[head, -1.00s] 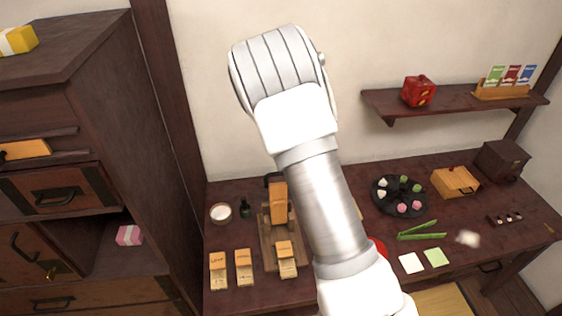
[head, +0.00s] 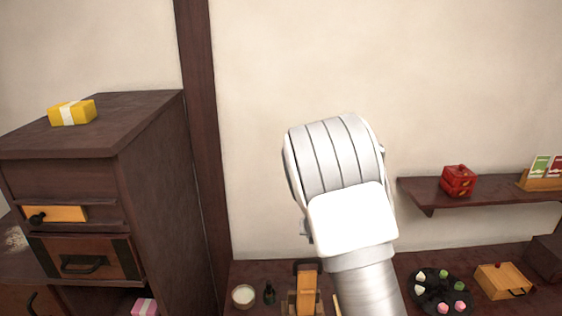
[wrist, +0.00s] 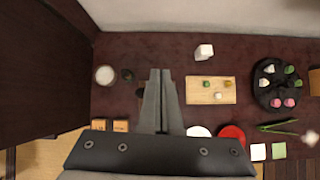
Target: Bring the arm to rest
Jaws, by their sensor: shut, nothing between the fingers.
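My gripper (wrist: 160,132) shows in the wrist view with its two fingers together, shut and empty, pointing down over the dark wooden table (wrist: 140,48). In the head view only my white arm is seen, raised in front of the wall; the fingers are hidden there. Below the fingers in the wrist view the wooden stand is mostly covered.
A black round plate (head: 421,300) of small sweets, a wooden box (head: 503,281) and a white cup (head: 243,296) stand on the table. A red box (head: 458,180) sits on the wall shelf (head: 430,192). A dark cabinet (head: 152,160) with a yellow parcel (head: 72,112) stands left.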

